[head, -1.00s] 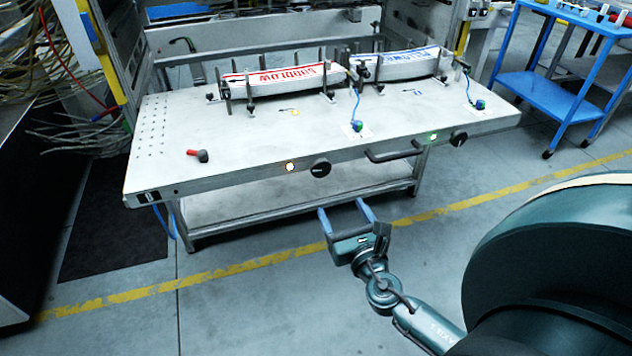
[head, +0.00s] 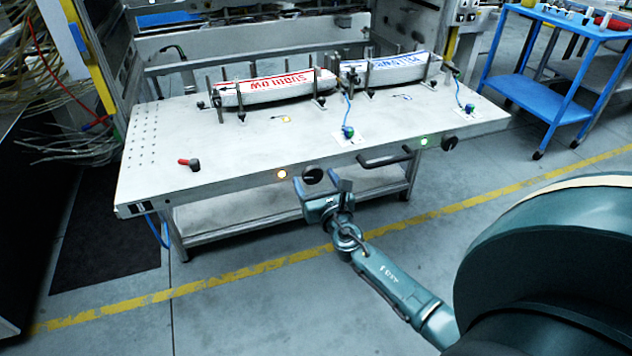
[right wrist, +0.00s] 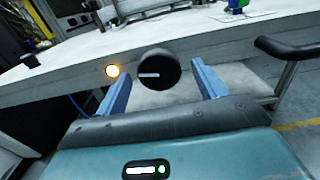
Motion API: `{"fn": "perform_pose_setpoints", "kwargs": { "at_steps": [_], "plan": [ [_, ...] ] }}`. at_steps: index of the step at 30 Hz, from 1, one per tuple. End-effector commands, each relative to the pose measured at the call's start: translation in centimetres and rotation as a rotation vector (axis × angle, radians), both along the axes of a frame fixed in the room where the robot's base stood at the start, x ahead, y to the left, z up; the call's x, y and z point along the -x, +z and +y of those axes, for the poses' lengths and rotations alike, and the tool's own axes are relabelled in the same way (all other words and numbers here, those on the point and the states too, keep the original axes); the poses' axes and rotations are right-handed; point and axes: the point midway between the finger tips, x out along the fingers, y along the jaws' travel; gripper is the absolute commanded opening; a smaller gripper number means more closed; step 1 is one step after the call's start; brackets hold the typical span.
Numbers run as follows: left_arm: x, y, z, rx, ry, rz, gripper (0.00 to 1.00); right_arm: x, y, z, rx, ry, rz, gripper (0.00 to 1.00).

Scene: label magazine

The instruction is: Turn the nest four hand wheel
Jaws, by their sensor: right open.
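Two black hand wheels are on the front edge of the pale bench: one (head: 312,176) beside an orange light and one (head: 449,143) beside a green light. I cannot read which is nest four. My right gripper (head: 318,186) is open and empty, just in front of the wheel by the orange light. In the right wrist view this wheel (right wrist: 158,70) shows between the two blue fingers, with a pale mark on its face. The fingers look apart from it; I cannot tell the remaining depth. My left gripper is not in view.
A dark bar handle (head: 385,158) juts from the bench front, right of the near wheel; it also shows in the right wrist view (right wrist: 290,47). Two label stacks (head: 275,88) lie between posts on the bench (head: 235,145). A red-and-black piece (head: 190,164) lies left. The floor in front is clear.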

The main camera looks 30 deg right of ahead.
Motion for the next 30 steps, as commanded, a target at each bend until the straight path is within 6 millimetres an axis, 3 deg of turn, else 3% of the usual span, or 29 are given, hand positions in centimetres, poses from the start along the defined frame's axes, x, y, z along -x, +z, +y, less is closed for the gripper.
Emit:
{"fn": "perform_pose_setpoints", "kwargs": {
  "at_steps": [4,20,30],
  "plan": [
    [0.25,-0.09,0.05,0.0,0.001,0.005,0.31,0.01,0.0,0.02,0.0,0.0,0.0,0.69],
    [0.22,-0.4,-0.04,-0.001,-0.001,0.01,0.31,0.04,0.0,0.03,0.0,0.0,0.0,0.26],
    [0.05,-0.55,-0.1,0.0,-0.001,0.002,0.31,0.04,-0.09,0.04,-0.053,0.0,-0.013,0.26]
  ]
}}
